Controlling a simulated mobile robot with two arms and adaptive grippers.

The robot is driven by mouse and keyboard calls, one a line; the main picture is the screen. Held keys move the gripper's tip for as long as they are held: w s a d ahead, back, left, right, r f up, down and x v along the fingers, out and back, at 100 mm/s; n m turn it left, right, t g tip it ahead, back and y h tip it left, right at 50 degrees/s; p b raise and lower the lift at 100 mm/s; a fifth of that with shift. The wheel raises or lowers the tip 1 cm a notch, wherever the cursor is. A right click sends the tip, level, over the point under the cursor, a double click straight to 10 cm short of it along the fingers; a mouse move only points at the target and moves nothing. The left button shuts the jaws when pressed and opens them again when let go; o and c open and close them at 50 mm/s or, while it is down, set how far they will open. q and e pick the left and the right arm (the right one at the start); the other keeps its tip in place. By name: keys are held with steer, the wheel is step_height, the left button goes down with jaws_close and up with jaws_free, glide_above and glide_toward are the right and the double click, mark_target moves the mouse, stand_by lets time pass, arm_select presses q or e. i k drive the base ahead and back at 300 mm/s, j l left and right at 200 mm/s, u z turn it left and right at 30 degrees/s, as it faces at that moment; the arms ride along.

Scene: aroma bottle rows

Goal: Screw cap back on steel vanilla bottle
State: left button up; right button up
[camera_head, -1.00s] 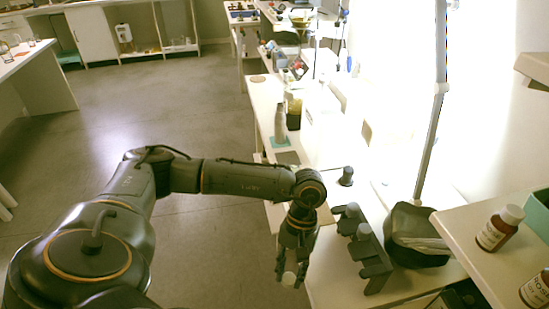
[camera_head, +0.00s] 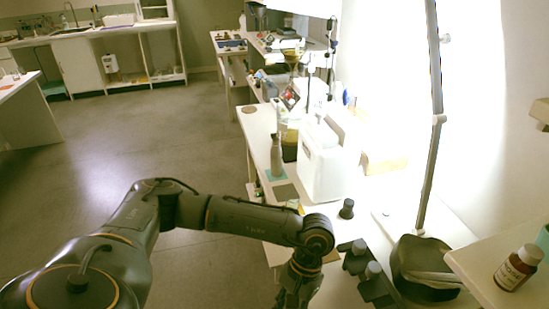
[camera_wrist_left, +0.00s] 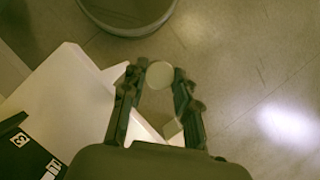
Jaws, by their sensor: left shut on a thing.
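My left gripper (camera_wrist_left: 159,84) is shut on a pale round cap (camera_wrist_left: 160,75), held between its fingertips over the floor beside the white bench in the left wrist view. In the head view my left arm reaches down to the bottom edge, where the fingertips and cap are out of sight. A slim grey bottle (camera_head: 276,158) stands upright on a small teal mat (camera_head: 275,175) farther along the bench. It may be the steel vanilla bottle; no label is readable and its top is unclear. My right gripper is not in view.
A dark stand with knobs (camera_head: 357,262), a black bin-like container (camera_head: 425,262) and a lamp pole (camera_head: 432,150) are at the near right. A white box (camera_head: 322,165) stands right of the grey bottle. A brown bottle (camera_head: 514,272) stands on the right shelf. Open floor lies left.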

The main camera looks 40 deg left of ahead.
mark_target(276, 149)
steer(key=i+j+z, duration=0.1)
steer(key=j+z, duration=0.2)
steer(key=j, duration=1.65)
steer(key=k+j+z, duration=0.1)
steer(key=j+z, duration=0.25)
steer(key=j, duration=1.55)
